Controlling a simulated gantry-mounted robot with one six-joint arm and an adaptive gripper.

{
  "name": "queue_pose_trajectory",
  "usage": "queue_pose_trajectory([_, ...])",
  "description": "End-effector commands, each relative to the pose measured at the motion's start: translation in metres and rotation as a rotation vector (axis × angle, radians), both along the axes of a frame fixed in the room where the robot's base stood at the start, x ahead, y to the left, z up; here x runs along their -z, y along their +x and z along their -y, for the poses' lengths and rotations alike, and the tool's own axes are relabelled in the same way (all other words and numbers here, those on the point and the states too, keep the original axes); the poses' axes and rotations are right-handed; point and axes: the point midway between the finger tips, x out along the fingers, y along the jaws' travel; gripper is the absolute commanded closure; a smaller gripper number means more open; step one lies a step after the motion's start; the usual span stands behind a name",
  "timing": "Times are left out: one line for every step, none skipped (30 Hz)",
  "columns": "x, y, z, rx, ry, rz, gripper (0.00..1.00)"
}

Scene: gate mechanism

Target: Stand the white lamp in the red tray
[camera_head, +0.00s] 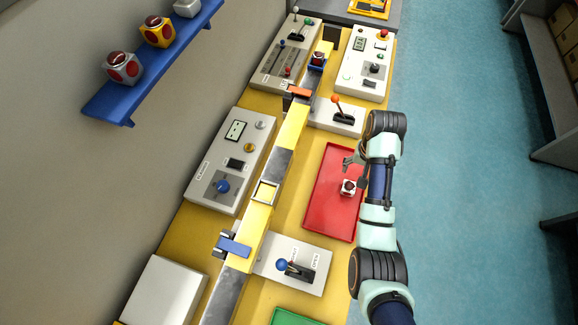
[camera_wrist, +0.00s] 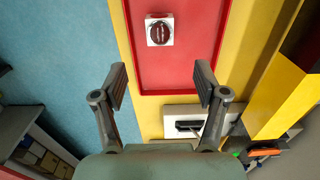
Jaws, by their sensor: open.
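The white lamp (camera_head: 348,187), a small white cube with a dark red dome, stands upright inside the red tray (camera_head: 322,212). In the wrist view the lamp (camera_wrist: 152,38) shows from above, dome up, with red tray floor (camera_wrist: 190,60) around it. My gripper (camera_head: 350,164) is open and empty, beyond the lamp in the head view and above the tray's far part. In the wrist view the fingertips (camera_wrist: 160,80) are spread wide, and the lamp lies apart from them. My arm runs along the tray's right side and covers part of that edge.
A yellow rail (camera_head: 280,160) with a blue gate (camera_head: 234,246) runs left of the tray. Lever boxes stand beyond the tray (camera_head: 338,116) and before it (camera_head: 295,262). A blue lamp (camera_head: 318,59) sits on the far rail. A blue shelf (camera_head: 150,68) holds several lamps.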

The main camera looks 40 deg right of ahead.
Motion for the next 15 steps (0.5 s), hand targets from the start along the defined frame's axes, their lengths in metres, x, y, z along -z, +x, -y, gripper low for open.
queue_pose_trajectory([0.0,0.0,0.0,0.0,0.0,0.0,0.28])
queue_pose_trajectory([0.0,0.0,0.0,0.0,0.0,0.0,0.28])
queue_pose_trajectory([0.0,0.0,0.0,0.0,0.0,0.0,0.28])
queue_pose_trajectory([0.0,0.0,0.0,0.0,0.0,0.0,0.28])
queue_pose_trajectory([0.0,0.001,-0.001,-0.004,-0.002,0.002,0.28])
queue_pose_trajectory([0.0,0.007,-0.005,-0.019,-0.012,0.01,0.28])
queue_pose_trajectory([-0.002,0.014,-0.011,-0.04,-0.027,0.022,0.28])
queue_pose_trajectory([-0.004,0.025,-0.019,-0.073,-0.05,0.041,0.28])
queue_pose_trajectory([-0.01,0.045,-0.036,-0.132,-0.093,0.081,0.28])
queue_pose_trajectory([-0.016,0.063,-0.053,-0.188,-0.134,0.119,0.28])
queue_pose_trajectory([-0.024,0.082,-0.074,-0.254,-0.178,0.167,0.28])
queue_pose_trajectory([-0.038,0.107,-0.108,-0.348,-0.242,0.24,0.28])
queue_pose_trajectory([-0.05,0.123,-0.136,-0.421,-0.289,0.301,0.28])
queue_pose_trajectory([-0.064,0.136,-0.166,-0.495,-0.335,0.367,0.28])
queue_pose_trajectory([-0.084,0.149,-0.206,-0.586,-0.39,0.456,0.28])
